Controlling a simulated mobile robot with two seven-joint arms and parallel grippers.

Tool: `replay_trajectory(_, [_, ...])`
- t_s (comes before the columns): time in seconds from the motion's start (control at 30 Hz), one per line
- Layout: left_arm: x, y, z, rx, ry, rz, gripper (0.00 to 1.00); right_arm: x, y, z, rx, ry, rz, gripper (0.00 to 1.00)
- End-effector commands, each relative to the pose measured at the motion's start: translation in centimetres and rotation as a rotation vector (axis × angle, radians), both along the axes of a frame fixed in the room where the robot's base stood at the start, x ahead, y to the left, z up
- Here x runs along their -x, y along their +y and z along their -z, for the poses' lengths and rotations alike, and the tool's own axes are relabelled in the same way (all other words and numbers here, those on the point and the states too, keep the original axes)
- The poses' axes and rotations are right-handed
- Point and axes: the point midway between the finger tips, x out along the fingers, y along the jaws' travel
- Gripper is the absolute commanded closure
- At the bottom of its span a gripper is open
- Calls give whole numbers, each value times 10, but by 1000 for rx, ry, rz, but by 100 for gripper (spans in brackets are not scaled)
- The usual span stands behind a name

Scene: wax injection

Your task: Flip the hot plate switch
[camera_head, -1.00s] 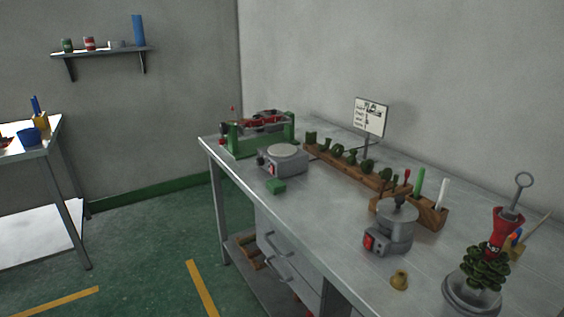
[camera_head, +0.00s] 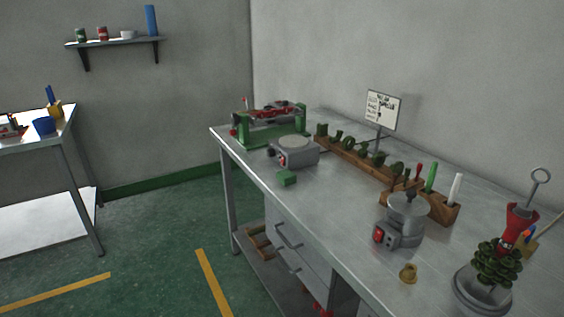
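The hot plate (camera_head: 298,153) is a grey box with a round pale plate on top, standing on the metal workbench (camera_head: 335,199) toward its far left end. A small red switch (camera_head: 281,158) shows on its front left side; its position is too small to tell. A second grey device, a lidded pot (camera_head: 406,213) on a base with a red switch (camera_head: 378,236), stands nearer on the bench. Neither of my grippers is in view.
A green block (camera_head: 287,178) lies before the hot plate, and a green clamp frame (camera_head: 270,128) stands behind it. A wooden rack (camera_head: 345,157) of green pieces runs along the bench. A brass piece (camera_head: 408,273) sits near the front edge. Open green floor (camera_head: 160,240) lies left.

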Motion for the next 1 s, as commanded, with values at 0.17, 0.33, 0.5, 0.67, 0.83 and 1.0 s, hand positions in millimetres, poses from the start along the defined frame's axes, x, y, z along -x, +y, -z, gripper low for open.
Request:
replay_trajectory(0.17, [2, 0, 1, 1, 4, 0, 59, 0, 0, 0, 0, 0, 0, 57])
replay_trajectory(0.33, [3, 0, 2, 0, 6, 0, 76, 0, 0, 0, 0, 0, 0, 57])
replay_trajectory(0.5, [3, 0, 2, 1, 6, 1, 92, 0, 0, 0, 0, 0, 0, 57])
replay_trajectory(0.67, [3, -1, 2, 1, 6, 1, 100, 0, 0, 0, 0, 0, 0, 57])
replay_trajectory(0.83, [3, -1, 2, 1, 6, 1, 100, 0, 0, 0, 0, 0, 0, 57])
replay_trajectory(1.0, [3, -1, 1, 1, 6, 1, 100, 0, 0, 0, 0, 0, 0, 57])
